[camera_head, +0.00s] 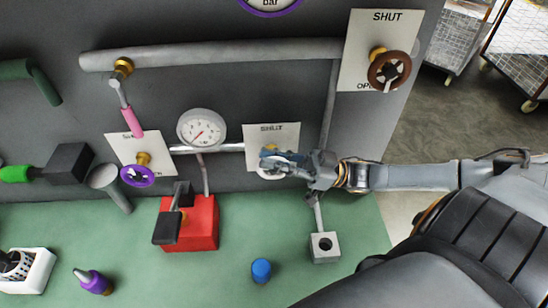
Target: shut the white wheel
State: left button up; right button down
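The white wheel (268,175) sits in front of a pale plate (286,129) marked "SHUT" at its top, on the grey panel. Only the lower left part of its rim shows clearly; my gripper covers the rest. My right gripper (288,163) reaches in from the right, with its fingers at the wheel's right and upper side. It overlaps the wheel in the picture, and I cannot tell whether the fingers grip the rim. A small blue part shows just above the wheel. My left gripper is not in view.
A brown wheel (389,70) is on a plate at upper right, and a purple wheel (137,176) at left. A gauge (202,128) is left of the white wheel. A red block (203,225), a grey block (324,247) and a blue knob (261,270) stand on the green surface below.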

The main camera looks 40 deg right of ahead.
jog(key=shift+d+f+t+y+b, duration=0.2)
jog(key=shift+t+y+b, duration=0.3)
jog(key=shift+b, duration=0.4)
jog(key=shift+r, duration=0.2)
jog(key=c, duration=1.4)
grip_release()
jog(key=shift+s, duration=0.1)
jog(key=shift+o, duration=0.2)
jog(key=v, duration=1.2)
